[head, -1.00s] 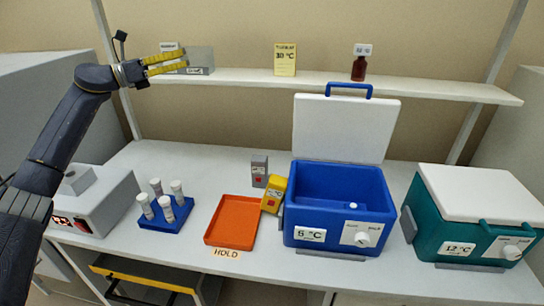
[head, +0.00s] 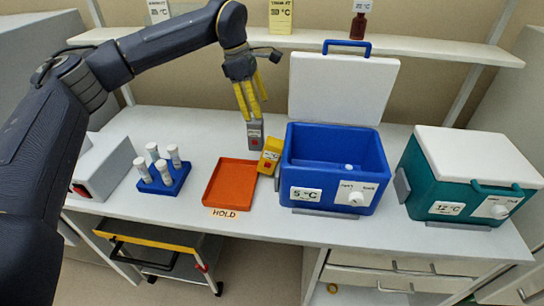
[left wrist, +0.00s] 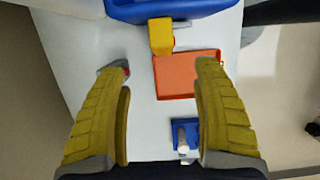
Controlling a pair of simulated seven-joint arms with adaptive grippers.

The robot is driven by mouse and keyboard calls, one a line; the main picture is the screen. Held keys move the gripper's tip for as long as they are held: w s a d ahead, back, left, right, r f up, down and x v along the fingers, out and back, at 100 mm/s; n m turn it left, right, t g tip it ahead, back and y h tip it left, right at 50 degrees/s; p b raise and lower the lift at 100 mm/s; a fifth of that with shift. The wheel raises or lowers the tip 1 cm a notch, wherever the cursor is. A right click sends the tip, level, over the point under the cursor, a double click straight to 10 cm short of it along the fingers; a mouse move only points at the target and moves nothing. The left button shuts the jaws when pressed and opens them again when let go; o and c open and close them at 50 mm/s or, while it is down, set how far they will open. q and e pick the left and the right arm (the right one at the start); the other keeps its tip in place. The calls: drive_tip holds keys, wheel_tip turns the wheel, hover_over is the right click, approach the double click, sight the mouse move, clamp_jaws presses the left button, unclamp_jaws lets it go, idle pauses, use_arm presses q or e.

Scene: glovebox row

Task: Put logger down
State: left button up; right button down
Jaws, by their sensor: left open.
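A grey logger (head: 255,134) with a red mark stands upright on the bench behind the orange tray, left of the blue cooler. A yellow logger (head: 269,156) leans beside the cooler's left side. My left gripper (head: 257,110) points down just above the grey logger, its yellow fingers apart and nothing between them. In the left wrist view the grey logger (left wrist: 112,65) shows at the tip of the left finger, partly hidden by it. The orange tray (head: 230,184), labelled HOLD, lies empty in front. My right gripper is out of view.
A blue tube rack (head: 164,181) with several capped tubes stands left of the tray. The blue cooler (head: 330,165) is open with its lid up; the teal cooler (head: 470,176) is closed. A shelf (head: 450,55) runs behind.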

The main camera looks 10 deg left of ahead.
sight(273, 151)
use_arm(q)
drive_tip(key=x, duration=1.7)
drive_tip(key=shift+s, duration=0.15)
drive_tip(key=c, duration=1.4)
drive_tip(key=shift+o, duration=0.2)
drive_tip(key=shift+r, duration=0.1)
